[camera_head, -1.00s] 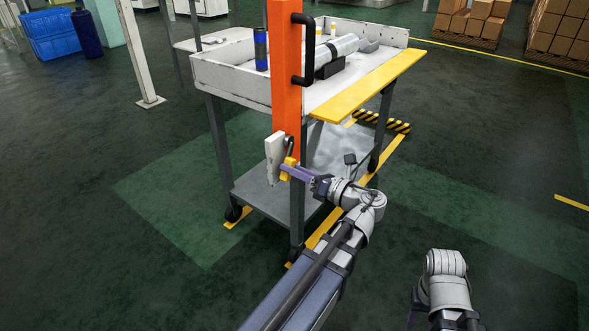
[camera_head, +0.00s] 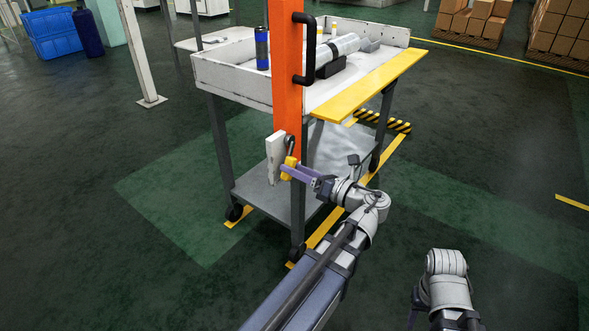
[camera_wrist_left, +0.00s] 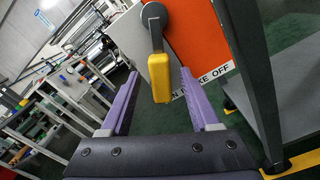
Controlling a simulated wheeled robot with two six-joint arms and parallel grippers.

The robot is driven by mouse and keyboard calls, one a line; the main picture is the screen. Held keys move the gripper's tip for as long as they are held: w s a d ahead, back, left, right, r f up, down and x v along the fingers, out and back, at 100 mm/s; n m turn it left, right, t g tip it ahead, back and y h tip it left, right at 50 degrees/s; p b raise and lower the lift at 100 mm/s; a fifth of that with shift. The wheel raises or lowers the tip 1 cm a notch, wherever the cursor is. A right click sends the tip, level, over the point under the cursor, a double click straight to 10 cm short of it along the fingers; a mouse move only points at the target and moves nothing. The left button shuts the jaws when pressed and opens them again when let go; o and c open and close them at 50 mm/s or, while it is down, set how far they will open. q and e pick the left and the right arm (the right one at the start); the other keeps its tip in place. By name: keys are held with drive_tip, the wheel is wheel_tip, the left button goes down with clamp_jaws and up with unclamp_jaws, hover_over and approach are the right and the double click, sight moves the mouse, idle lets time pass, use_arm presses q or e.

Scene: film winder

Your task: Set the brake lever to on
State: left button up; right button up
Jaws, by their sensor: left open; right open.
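The brake lever (camera_head: 289,167) has a yellow handle on a dark grey arm and sits low on the orange post. In the left wrist view the yellow handle (camera_wrist_left: 160,78) hangs down from its pivot, close to a white label whose visible part reads "KE OFF" (camera_wrist_left: 208,78). My left gripper (camera_head: 293,174) is open at the lever. Its purple fingers stand on either side of the handle, with gaps showing in the wrist view. My right gripper (camera_head: 412,318) shows only as a sliver at the bottom edge, far from the lever.
The orange post (camera_head: 287,80) with a black handle stands in front of a white-topped cart (camera_head: 232,82) with grey legs. A white plate (camera_head: 273,158) is beside the lever. A yellow board (camera_head: 370,85) juts along the cart's side.

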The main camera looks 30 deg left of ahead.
use_arm(q)
drive_tip(key=d, duration=0.7)
drive_tip(key=shift+s, duration=0.25)
drive_tip(key=s+d+f+n+h+p, duration=0.3)
drive_tip(key=d+f+n+h+p, duration=0.1)
drive_tip(key=d+f+n+h, duration=0.55)
drive_tip(key=s+d+f+n+g+h+p, duration=0.1)
drive_tip(key=s+d+f+n+h+p, duration=0.1)
drive_tip(key=s+d+n+h, duration=0.25)
drive_tip(key=s+d+f+n+h+p, duration=0.2)
drive_tip(key=d+f+n+h, duration=0.1)
drive_tip(key=d+n, duration=0.4)
wheel_tip(320, 180, up, 38)
drive_tip(key=d+p, duration=0.1)
drive_tip(key=p, duration=3.6)
drive_tip(key=shift+d, duration=0.25)
